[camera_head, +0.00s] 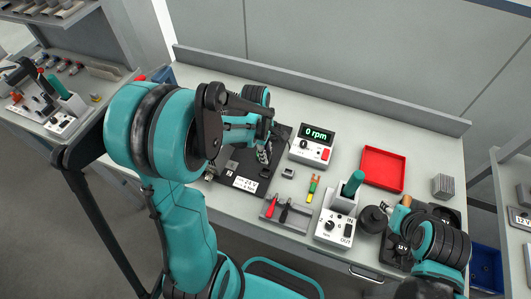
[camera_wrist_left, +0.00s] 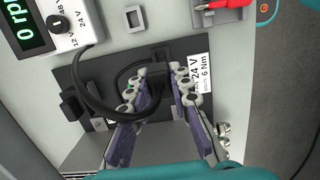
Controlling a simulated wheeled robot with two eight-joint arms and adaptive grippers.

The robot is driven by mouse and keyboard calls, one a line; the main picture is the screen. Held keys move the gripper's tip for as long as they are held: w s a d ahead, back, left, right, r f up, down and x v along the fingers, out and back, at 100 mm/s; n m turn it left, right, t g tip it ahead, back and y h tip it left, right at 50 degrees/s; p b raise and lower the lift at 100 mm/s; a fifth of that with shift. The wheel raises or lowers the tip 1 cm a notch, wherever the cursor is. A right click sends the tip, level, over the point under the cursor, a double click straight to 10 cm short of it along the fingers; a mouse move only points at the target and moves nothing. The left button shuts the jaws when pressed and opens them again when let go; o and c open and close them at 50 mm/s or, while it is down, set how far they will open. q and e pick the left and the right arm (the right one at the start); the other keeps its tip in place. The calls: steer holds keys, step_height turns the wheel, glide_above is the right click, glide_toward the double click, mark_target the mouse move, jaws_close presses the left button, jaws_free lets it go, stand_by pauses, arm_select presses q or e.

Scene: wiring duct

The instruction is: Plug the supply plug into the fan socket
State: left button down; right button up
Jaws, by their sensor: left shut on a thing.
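The black supply plug (camera_wrist_left: 157,76) sits between the fingertips of my left gripper (camera_wrist_left: 158,88), which is shut on it. A thick black cable (camera_wrist_left: 85,88) loops from the plug toward the grey supply box (camera_wrist_left: 72,18). The plug is over the dark mounting plate (camera_wrist_left: 105,75), close to the 24 V label (camera_wrist_left: 198,72). The fan socket cannot be made out clearly; whether the plug touches it cannot be told. In the head view my left gripper (camera_head: 264,153) is over the plate. My right arm is at the lower right; its fingers cannot be made out.
The rpm display (camera_head: 317,133) reads 0. A red tray (camera_head: 383,169), a tool holder with red and black tools (camera_head: 284,211) and a control box with a green handle (camera_head: 335,228) stand to the right. A grey block (camera_head: 442,186) is near the bench's right end.

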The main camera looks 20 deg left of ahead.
arm_select(q)
steer(key=shift+f+b, duration=2.45)
steer(key=shift+f, duration=0.45)
steer(key=shift+f+b, duration=1.3)
steer(key=shift+b, duration=0.05)
steer(key=c, duration=1.3)
jaws_free()
steer(key=r, duration=0.4)
steer(key=a+r, duration=0.1)
steer(key=r, duration=0.7)
steer(key=shift+a, duration=0.2)
